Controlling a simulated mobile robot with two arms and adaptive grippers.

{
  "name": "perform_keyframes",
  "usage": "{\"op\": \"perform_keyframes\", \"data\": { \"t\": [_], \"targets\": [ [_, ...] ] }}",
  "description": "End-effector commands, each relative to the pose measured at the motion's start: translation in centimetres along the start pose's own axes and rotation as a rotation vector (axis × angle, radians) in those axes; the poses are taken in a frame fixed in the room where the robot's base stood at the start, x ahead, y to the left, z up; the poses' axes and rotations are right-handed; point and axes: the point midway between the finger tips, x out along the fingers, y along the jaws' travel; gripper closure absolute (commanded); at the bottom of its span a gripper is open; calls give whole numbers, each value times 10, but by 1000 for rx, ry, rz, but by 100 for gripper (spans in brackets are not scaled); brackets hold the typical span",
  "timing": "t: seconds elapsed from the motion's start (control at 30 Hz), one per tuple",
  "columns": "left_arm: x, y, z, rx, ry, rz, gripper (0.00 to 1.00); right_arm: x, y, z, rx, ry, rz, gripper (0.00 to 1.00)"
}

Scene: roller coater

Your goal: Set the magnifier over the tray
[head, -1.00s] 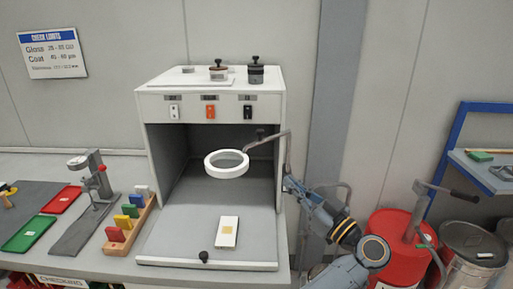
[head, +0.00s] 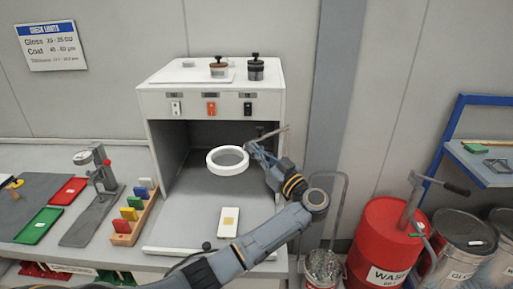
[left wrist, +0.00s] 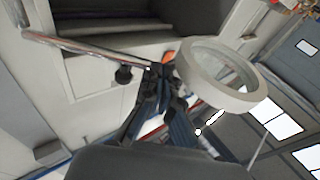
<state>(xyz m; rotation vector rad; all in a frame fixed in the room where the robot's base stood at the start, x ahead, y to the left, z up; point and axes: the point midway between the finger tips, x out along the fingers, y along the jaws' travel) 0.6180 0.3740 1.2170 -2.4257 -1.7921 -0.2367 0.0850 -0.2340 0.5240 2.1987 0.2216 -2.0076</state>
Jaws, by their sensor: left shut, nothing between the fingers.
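The magnifier is a white ring lens (head: 228,169) on a thin metal arm, hanging in the open front of the grey cabinet. In the left wrist view the ring (left wrist: 250,97) is large, right of the fingers. A grey tray-like floor (head: 185,225) with a raised front lip lies below it, holding a white plate (head: 228,222) with a yellowish square. Red (head: 68,191) and green (head: 38,226) trays lie on the bench at left. My left gripper (head: 254,148) is shut and empty beside the magnifier's arm; contact is unclear. It also shows in the left wrist view (left wrist: 163,73). My right gripper is out of view.
A rack of coloured blocks (head: 134,214) and a grey stand (head: 98,180) are left of the cabinet. A red drum (head: 383,240) and metal cans are at right. My left arm crosses the cabinet's front right corner.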

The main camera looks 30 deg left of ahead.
Motion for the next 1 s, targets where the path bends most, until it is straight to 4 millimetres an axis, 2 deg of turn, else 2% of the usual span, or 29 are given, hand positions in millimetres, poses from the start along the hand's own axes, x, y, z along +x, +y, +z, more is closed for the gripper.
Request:
{"op": "perform_keyframes", "data": {
  "t": [0.33,0.6,1.0],
  "targets": [
    [1,0,0,0,0,0,100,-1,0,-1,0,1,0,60],
    [19,-4,3,2,-1,-2,100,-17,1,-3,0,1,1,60],
    [17,-3,4,1,-1,0,100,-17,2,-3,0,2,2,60]
  ]
}}
